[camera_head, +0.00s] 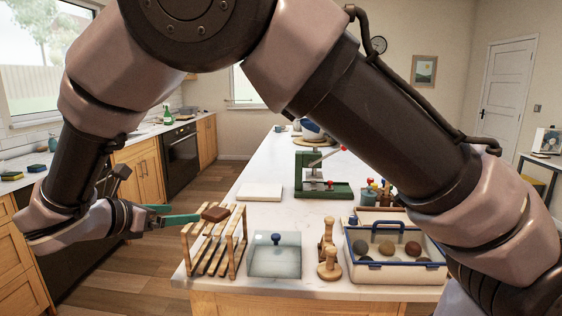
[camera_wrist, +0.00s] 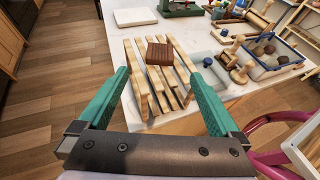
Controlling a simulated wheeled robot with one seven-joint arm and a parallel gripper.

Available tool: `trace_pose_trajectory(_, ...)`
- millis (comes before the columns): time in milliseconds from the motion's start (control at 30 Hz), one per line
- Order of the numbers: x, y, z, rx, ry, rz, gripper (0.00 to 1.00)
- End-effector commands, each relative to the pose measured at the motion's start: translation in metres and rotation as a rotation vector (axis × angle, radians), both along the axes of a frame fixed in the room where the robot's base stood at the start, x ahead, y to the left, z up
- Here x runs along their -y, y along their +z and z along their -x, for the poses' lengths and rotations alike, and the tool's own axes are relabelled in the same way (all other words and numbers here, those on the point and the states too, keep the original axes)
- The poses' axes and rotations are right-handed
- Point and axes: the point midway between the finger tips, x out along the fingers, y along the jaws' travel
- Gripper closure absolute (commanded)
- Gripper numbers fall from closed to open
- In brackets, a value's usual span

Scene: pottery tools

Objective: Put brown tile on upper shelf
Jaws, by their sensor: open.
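The brown tile (camera_head: 215,213) shows at the upper level of a small wooden slatted rack (camera_head: 243,240) on the island's left front corner. In the wrist view the tile (camera_wrist: 160,53) appears to lie flat on the slats, towards the far end of the rack (camera_wrist: 141,102). My gripper (camera_head: 184,214), with teal fingers, is open and empty. It is at the left of the rack, and its fingertips are apart from the tile. In the wrist view the fingers (camera_wrist: 159,74) spread wide, one on each side of the rack. The tile's underside is hidden.
A glass slab (camera_head: 275,259) with a blue knob and wooden stamps (camera_head: 328,264) stand right of the rack. A blue-rimmed box (camera_head: 397,270) of balls is farther right. A white slab (camera_head: 260,192) and a green press (camera_head: 322,188) are behind. Open floor lies left.

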Motion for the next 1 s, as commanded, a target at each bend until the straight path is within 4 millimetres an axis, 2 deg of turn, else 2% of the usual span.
trace_pose_trajectory(167,0.007,0.004,-0.007,-0.009,-0.025,-0.021,0.01)
trace_pose_trajectory(267,0.034,0.017,-0.030,-0.043,-0.123,-0.102,0.01)
trace_pose_trajectory(367,0.086,0.039,-0.064,-0.095,-0.304,-0.258,0.01)
trace_pose_trajectory(400,0.112,0.049,-0.076,-0.114,-0.393,-0.337,0.01)
trace_pose_trajectory(500,0.176,0.073,-0.097,-0.146,-0.624,-0.548,0.01)
trace_pose_trajectory(600,0.237,0.095,-0.104,-0.152,-0.852,-0.762,0.01)
trace_pose_trajectory(667,0.271,0.108,-0.104,-0.141,-0.987,-0.893,0.01)
trace_pose_trajectory(800,0.342,0.137,-0.091,-0.085,-1.293,-1.203,0.01)
trace_pose_trajectory(1000,0.419,0.171,-0.053,0.078,-1.691,-1.660,0.01)
